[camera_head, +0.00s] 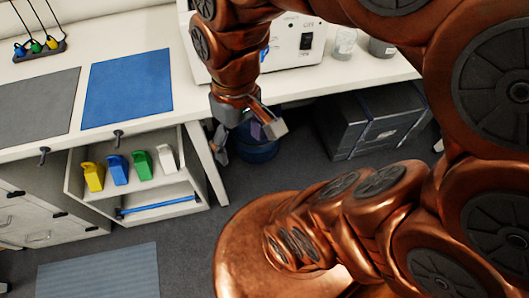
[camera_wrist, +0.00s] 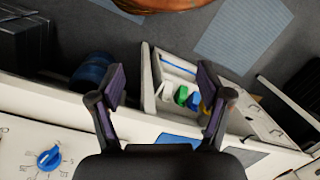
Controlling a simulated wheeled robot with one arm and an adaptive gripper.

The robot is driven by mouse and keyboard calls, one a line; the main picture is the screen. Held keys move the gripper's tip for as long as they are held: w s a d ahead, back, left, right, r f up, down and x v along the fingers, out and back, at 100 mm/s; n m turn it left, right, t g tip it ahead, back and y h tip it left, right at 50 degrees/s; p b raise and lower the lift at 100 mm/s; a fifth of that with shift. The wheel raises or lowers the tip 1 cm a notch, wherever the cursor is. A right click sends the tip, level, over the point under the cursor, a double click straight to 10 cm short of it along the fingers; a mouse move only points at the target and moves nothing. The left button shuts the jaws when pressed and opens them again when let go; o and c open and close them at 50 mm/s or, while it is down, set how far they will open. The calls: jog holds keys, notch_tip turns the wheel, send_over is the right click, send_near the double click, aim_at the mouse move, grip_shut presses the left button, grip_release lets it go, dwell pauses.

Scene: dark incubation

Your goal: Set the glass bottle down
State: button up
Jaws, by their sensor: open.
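My gripper (camera_head: 246,138) hangs in front of the white table's front edge, above the floor. It is open, with its two fingers well apart. In the wrist view my gripper (camera_wrist: 162,86) has nothing between its fingers. Neither shows in the wrist view.
A white machine (camera_head: 306,41) stands on the table (camera_head: 190,108). A blue mat (camera_head: 128,86) and a grey mat (camera_head: 40,104) lie to its left. An open drawer (camera_head: 150,198) holds several coloured items. A blue round container (camera_head: 258,150) and a dark box (camera_head: 370,122) are under the table.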

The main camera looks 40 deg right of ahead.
jog(key=shift+m+h, duration=0.6)
jog(key=shift+m, duration=0.1)
jog(key=s+f, duration=0.1)
jog(key=s+d, duration=0.1)
jog(key=s, duration=0.1)
jog(key=s+d+f, duration=0.1)
jog(key=shift+s+d+f, duration=0.2)
jog(key=shift+s+f, duration=0.05)
jog(key=shift+f, duration=0.1)
